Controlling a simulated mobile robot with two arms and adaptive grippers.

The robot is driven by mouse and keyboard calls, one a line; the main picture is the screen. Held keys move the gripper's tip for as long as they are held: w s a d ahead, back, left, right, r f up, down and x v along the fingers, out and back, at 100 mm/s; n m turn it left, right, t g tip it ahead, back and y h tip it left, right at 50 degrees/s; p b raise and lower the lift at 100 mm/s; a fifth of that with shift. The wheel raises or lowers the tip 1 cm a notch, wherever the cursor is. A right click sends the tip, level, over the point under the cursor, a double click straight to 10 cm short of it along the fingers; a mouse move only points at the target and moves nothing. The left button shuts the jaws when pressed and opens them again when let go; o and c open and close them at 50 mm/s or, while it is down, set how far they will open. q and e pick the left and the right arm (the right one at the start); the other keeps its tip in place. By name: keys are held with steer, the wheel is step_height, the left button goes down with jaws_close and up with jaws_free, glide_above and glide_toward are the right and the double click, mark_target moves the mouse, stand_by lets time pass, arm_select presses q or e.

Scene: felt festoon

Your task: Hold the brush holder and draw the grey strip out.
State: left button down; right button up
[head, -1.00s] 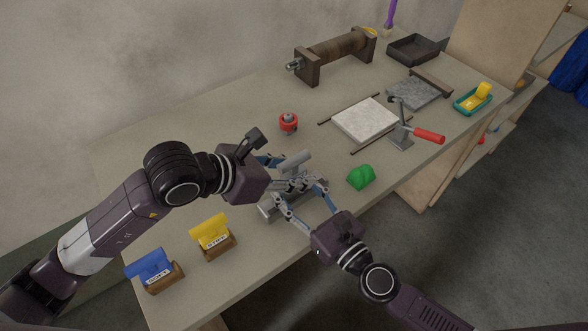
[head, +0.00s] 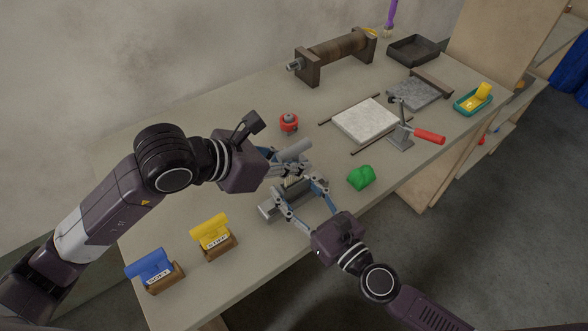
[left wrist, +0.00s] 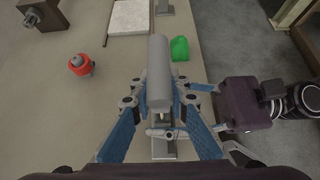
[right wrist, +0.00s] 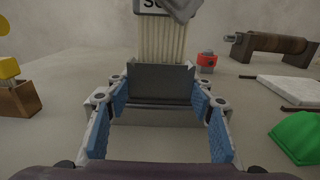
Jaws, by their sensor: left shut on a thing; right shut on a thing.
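The grey strip (head: 294,150) is held by my left gripper (head: 285,163) above the brush holder. It is a rounded grey bar, also seen in the left wrist view (left wrist: 159,75). Pale bristles (right wrist: 162,42) hang under its partly cut-off label in the right wrist view. Their lower end is hidden behind the holder's upper edge, so I cannot tell whether they are clear of it. The brush holder (head: 270,207), a grey metal block, stands on the table. My right gripper (right wrist: 160,110) is shut on it from the front, its blue-padded fingers at either side.
Yellow (head: 211,231) and blue (head: 150,265) strips sit in wooden blocks at the left. A green lump (head: 361,177) lies right of the holder. A red-and-grey item (head: 289,122) stands behind. A white slab (head: 366,120) and a red-handled clamp (head: 428,137) are farther right.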

mark_target(306, 140)
arm_select(q)
step_height(306, 140, up, 7)
steer(key=shift+f, duration=0.15)
arm_select(e)
steer(key=o, duration=1.3)
steer(key=shift+c, duration=0.2)
steer(key=v, duration=1.2)
